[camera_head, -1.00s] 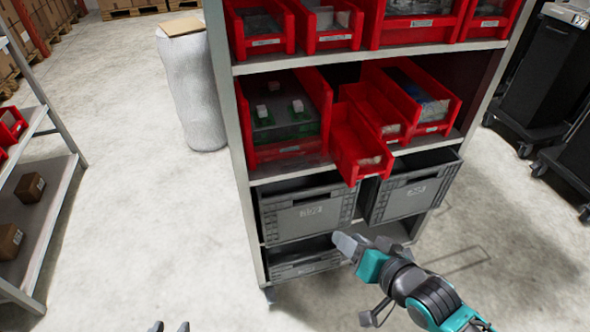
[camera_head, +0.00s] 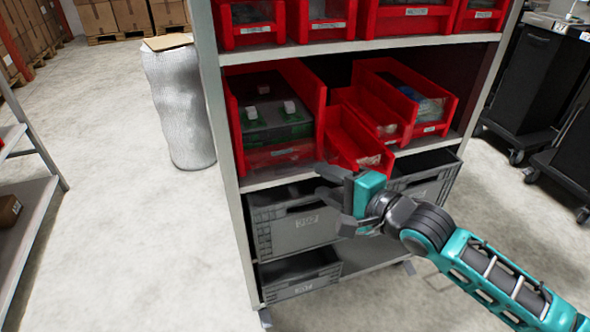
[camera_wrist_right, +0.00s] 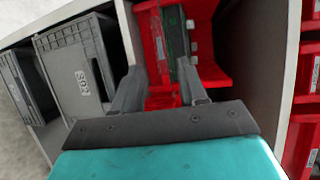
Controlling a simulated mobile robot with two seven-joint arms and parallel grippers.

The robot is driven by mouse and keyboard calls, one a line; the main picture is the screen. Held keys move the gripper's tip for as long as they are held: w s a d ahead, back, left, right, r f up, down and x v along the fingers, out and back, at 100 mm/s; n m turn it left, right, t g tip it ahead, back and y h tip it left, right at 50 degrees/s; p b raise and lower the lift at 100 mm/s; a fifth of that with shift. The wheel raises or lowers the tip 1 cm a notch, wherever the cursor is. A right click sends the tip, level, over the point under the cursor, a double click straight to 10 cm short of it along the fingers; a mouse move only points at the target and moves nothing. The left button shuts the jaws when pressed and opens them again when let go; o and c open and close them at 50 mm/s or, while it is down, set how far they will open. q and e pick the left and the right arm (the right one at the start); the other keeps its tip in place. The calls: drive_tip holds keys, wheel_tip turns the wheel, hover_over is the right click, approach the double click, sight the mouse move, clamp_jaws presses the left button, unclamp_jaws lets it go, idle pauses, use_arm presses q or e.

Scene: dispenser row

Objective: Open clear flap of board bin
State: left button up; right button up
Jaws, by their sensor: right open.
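The board bin (camera_head: 311,88) is a red bin at the left of the middle shelf, with green circuit boards (camera_head: 279,131) inside. Its clear flap (camera_head: 281,153) seems to lie across the low front, though its exact position is hard to tell. My right gripper (camera_head: 328,183) is open and empty, in front of the shelf edge, just below and right of the bin's front. In the right wrist view the open fingers (camera_wrist_right: 158,73) point at the bin's front, with the boards (camera_wrist_right: 178,42) beyond them. I cannot see contact. My left gripper is out of view.
A smaller red bin (camera_head: 353,140) sits right of the board bin, close above my right gripper. Grey crates (camera_head: 296,231) stand on the shelf below. The shelf's left upright (camera_head: 222,140) is near the bin.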

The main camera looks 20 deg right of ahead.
sight(297, 170)
drive_tip(key=b+x, duration=0.2)
drive_tip(key=x, duration=0.7)
drive_tip(key=shift+w, duration=0.15)
drive_tip(key=shift+a+f, duration=0.1)
clamp_jaws()
